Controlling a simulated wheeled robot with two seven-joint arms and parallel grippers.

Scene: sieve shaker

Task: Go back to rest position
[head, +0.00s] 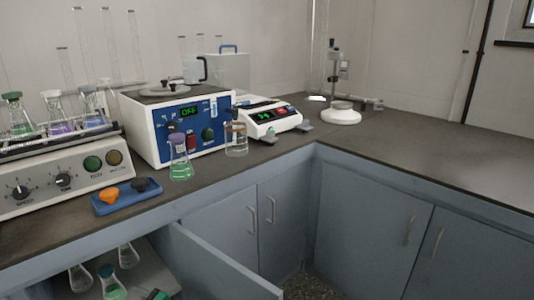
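Neither of my grippers shows in the head view, and no arm crosses the picture. The shaker (85,178) stands at the left of the counter, with several flasks on its top, including one with a green stopper and green liquid (17,115) and one with purple liquid (58,113). A flask with a purple stopper and green liquid (181,160) stands on the counter in front of a blue-and-white device (170,125) whose display reads OFF.
A blue tray (127,203) holds an orange and a dark piece. A clear beaker (236,140), a balance (267,117) and a stand (341,115) line the counter. A cabinet door (220,262) hangs open, with flasks (112,285) inside. The right counter (440,160) is clear.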

